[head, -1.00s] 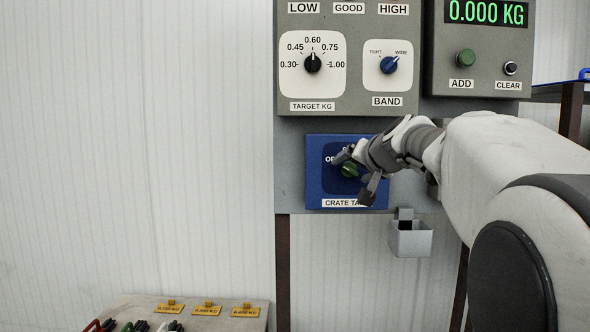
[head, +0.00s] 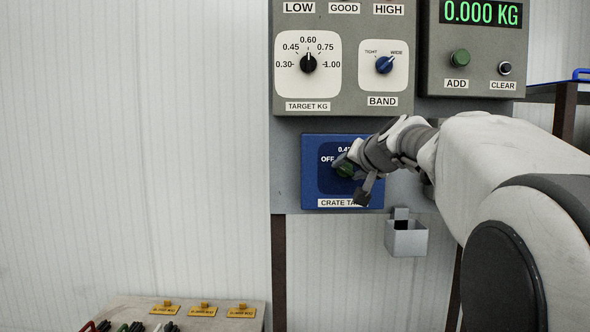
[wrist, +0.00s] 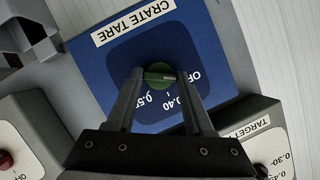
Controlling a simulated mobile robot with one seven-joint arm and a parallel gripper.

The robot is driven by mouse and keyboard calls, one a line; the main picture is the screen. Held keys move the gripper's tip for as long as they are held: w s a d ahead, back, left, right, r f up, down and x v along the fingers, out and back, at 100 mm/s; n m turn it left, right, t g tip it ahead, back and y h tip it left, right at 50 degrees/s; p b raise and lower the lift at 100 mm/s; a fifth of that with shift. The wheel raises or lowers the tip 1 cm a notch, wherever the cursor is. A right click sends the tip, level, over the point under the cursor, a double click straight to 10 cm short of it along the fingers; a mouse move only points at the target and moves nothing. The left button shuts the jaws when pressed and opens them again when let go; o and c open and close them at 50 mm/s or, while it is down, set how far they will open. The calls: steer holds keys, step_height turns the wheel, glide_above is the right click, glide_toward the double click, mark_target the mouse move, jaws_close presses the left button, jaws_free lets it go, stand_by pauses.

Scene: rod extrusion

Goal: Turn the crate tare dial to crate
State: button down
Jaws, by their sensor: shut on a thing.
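The crate tare panel is a blue plate (head: 311,188) with a green dial (head: 345,171), partly covered by my gripper in the head view. In the wrist view the green dial (wrist: 160,78) sits between my fingertips, with a pale mark on its right side, toward the OFF label (wrist: 194,76). Labels 0.40 (wrist: 186,103) and one starting 0.5 (wrist: 157,98), partly hidden, follow around it; I cannot read a "crate" label. My gripper (head: 351,173) is shut on the dial, and it also shows in the wrist view (wrist: 159,75).
Above is a grey panel with a black target dial (head: 308,64) and a blue band dial (head: 384,65). A display (head: 481,12) reads 0.000 KG, above the ADD and CLEAR buttons. A small grey box (head: 406,238) hangs below right. Yellow tags (head: 203,311) lie on a bench lower left.

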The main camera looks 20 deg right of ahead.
steer(key=shift+f+b, duration=0.2)
steer(key=shift+b, duration=0.35)
steer(key=shift+f+m+b, duration=0.15)
steer(key=shift+m+b, duration=0.45)
steer(key=shift+b, duration=0.35)
steer(key=m+t+y+b, duration=0.1)
steer(key=b, duration=0.2)
steer(key=shift+d+f+m+y, duration=0.1)
steer(key=shift+f+m+y, duration=0.05)
steer(key=shift+m+y, duration=0.2)
steer(key=m+t+y+b, duration=0.1)
steer(key=m+b, duration=0.3)
steer(key=b, duration=0.1)
steer(key=shift+t+b, duration=0.4)
steer(key=shift+m+t+b, duration=0.4)
steer(key=shift+m+b, duration=0.55)
steer(key=shift+m, duration=0.1)
steer(key=shift+c, duration=1.4)
jaws_free()
